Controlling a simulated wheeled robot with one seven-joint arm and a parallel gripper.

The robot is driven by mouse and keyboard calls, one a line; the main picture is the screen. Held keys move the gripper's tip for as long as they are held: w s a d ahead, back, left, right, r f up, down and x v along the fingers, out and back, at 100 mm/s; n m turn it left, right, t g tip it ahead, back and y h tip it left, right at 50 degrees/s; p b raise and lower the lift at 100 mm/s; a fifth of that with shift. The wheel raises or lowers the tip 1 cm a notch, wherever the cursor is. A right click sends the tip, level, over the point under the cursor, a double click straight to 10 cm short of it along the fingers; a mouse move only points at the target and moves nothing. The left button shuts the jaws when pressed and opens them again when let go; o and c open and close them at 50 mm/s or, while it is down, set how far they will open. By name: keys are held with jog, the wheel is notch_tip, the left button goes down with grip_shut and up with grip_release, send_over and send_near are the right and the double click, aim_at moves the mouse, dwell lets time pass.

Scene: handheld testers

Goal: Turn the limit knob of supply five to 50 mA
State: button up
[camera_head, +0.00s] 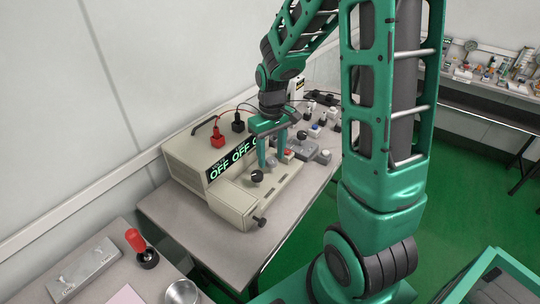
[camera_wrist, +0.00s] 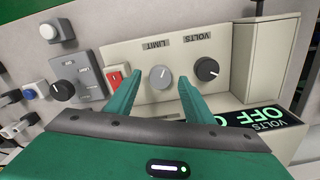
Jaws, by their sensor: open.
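The supply (camera_head: 188,152) is a beige box on the bench with a display (camera_head: 222,168) reading OFF. In the wrist view its panel carries a grey knob (camera_wrist: 160,77) under the label LIMIT (camera_wrist: 156,44) and a black knob (camera_wrist: 207,69) under VOLTS. The labels appear upside down there. My gripper (camera_wrist: 159,82) is open, with one green finger on each side of the grey limit knob. I cannot tell whether either finger touches it. In the head view my gripper (camera_head: 271,160) is over the panel and hides the limit knob.
A red switch (camera_wrist: 115,76) sits close beside the left finger in the wrist view. A grey unit with a black knob (camera_wrist: 63,90) lies farther left. Red and black plugs (camera_head: 217,138) stand on the supply. A red-handled joystick (camera_head: 138,244) is on the near bench.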

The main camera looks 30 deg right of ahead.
aim_at(271, 159)
notch_tip(271, 159, up, 10)
dwell(0.4)
dwell(0.4)
jog(key=s+d+r+m, duration=0.1)
jog(key=s+d+m, duration=0.1)
jog(key=s, duration=1)
jog(key=s+d+m, duration=0.3)
jog(key=s+m, duration=0.2)
jog(key=s, duration=0.7)
jog(key=shift+s+r, duration=0.25)
jog(key=shift+r, duration=0.15)
jog(key=shift+w+f, duration=0.25)
jog(key=shift+w, duration=0.4)
